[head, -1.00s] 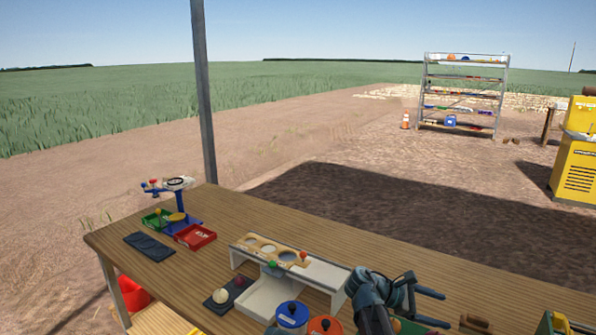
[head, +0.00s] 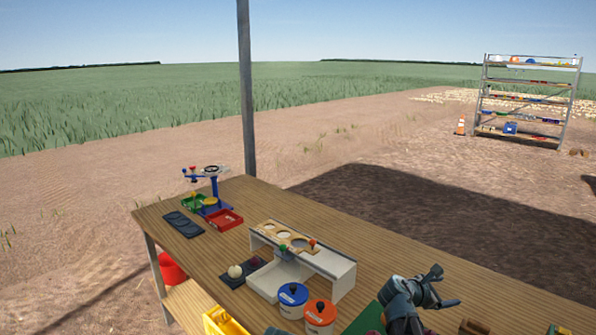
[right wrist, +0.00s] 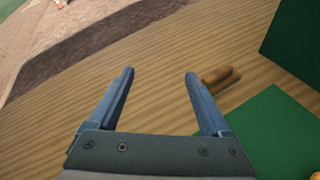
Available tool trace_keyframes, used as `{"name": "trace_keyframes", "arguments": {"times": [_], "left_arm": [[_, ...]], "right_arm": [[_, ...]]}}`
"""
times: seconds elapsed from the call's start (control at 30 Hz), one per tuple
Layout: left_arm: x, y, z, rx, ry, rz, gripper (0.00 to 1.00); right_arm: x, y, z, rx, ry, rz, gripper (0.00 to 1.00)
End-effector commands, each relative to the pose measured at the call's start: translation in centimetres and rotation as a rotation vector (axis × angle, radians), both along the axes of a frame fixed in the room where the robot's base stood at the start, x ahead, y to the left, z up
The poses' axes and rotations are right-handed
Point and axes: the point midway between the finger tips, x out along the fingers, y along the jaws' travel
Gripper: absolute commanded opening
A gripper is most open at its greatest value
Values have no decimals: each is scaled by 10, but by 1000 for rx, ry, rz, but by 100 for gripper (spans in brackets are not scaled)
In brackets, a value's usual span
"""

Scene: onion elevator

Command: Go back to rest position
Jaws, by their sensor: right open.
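My right gripper (head: 447,289) is over the right part of the wooden table (head: 390,250) in the head view. In the right wrist view its two fingers (right wrist: 160,85) are spread apart with nothing between them. Bare table top lies behind the fingers there. A brown wooden piece (right wrist: 217,75) lies beside the right finger, apart from the gap between them. My left gripper does not show in the head view.
A white stand (head: 310,258) with round holes is at mid-table. Blue (head: 293,296) and orange (head: 320,314) lidded pots stand before it. A red tray (head: 224,219) and a dark mat (head: 183,224) lie at the far left. A green panel (right wrist: 262,135) is right of the gripper.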

Motion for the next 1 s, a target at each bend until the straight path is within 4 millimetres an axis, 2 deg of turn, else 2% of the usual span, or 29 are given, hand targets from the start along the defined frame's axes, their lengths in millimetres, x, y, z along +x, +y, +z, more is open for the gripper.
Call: {"name": "trace_keyframes", "arguments": {"times": [0.57,0.77,1.0], "left_arm": [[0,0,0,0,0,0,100],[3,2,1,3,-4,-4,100],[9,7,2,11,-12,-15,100]], "right_arm": [[3,-1,0,0,-2,33,82],[-9,5,-4,32,-13,8,82],[-34,18,-14,101,-36,-53,82]]}}
